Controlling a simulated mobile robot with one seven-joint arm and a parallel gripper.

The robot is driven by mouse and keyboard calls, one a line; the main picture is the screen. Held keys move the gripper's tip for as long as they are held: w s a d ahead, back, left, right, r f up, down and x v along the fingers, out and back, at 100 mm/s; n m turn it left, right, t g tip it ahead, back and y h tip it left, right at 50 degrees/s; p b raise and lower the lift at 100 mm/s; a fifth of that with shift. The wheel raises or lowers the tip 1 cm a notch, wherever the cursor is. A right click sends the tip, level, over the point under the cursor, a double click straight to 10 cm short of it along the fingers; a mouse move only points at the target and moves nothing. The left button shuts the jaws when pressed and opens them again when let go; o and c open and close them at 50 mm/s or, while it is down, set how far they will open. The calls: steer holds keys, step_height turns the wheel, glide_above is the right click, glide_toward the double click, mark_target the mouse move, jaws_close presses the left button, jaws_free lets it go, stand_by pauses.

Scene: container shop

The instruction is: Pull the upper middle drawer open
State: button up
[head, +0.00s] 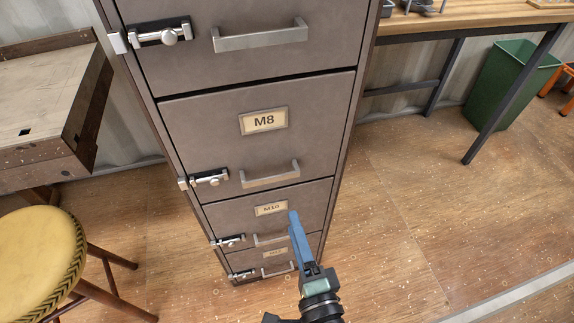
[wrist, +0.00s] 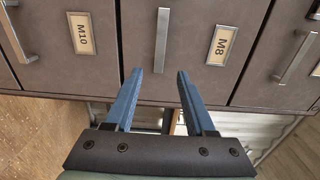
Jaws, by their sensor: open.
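The grey cabinet is a stack of drawers. The upper middle drawer (head: 225,135), labelled M8, looks shut and has a pale bar handle (head: 270,180) below its label. A metal latch (head: 210,178) sits at its left edge; I cannot tell if it is locked. In the head view my gripper (head: 294,216) overlaps the M10 drawer (head: 232,212) below. In the wrist view the blue fingers of my gripper (wrist: 160,78) are open and empty. The M8 handle (wrist: 162,40) lines up with the gap between them, beyond the tips; no contact is seen.
The top drawer (head: 200,60) has its own handle and latch. A yellow stool (head: 35,260) and a wooden desk (head: 45,95) stand at the left. A workbench (head: 470,18) and a green bin (head: 500,85) are at the right. The floor right of the cabinet is clear.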

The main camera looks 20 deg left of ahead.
mark_target(279, 179)
steer(key=x, duration=1.2)
steer(key=shift+w+a, duration=0.25)
steer(key=shift+a, duration=0.1)
jaws_close()
steer(key=shift+d, duration=0.1)
stand_by(0.7)
